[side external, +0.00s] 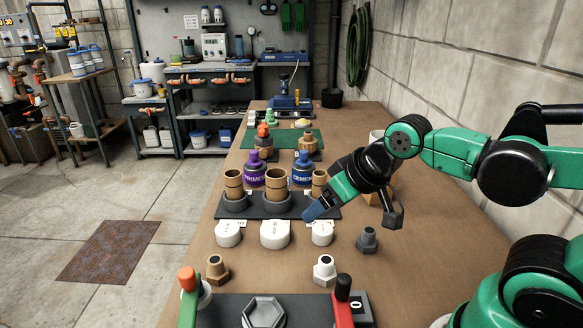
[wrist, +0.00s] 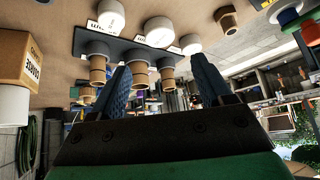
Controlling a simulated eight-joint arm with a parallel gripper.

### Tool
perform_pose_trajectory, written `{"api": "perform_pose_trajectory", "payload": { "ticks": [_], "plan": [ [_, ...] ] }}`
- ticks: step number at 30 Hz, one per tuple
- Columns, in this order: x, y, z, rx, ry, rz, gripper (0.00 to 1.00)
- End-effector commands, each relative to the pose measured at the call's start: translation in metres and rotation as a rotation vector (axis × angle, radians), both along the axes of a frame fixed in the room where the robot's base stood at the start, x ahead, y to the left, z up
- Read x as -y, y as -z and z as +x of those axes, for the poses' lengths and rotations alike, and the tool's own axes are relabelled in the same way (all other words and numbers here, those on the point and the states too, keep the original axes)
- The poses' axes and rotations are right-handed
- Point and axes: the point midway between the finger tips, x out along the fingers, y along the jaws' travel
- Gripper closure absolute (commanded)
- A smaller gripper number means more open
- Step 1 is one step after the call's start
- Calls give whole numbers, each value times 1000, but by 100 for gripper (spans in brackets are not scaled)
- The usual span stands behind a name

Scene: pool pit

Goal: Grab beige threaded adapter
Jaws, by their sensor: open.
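The beige threaded adapter, which looks tan with a wide flared base, (side external: 217,268) stands upright on the wooden table near its left edge, in front of the white caps. In the wrist view a tan fitting (wrist: 228,18) at the top right appears to be the same adapter. My gripper (side external: 350,216) is open and empty, tilted above the table to the right of the adapter and well apart from it. In the wrist view its two blue fingers (wrist: 160,72) are spread, with nothing between them held. The adapter lies outside the finger gap.
A dark rack (side external: 290,212) holds several tan cylinders in grey collars. White caps (side external: 275,234) stand before it. A white adapter (side external: 324,269) and a grey one (side external: 367,240) stand nearby. A front fixture has a red-handled tool (side external: 343,288) and an orange-topped one (side external: 187,280).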

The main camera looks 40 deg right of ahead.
Motion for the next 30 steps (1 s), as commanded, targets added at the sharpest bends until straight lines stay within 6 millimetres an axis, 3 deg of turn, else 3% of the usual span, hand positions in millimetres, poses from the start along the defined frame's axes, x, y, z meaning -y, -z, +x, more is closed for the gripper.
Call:
{"api": "perform_pose_trajectory", "payload": {
  "ticks": [5, 14, 22, 30],
  "plan": [
    [-12, 0, 19, -77, 155, 217, 28],
    [-47, 18, 75, -375, 571, 787, 28],
    [-71, 57, 115, -754, 898, 1204, 28],
    [-82, 99, 124, -1151, 1114, 1442, 28]
  ]
}}
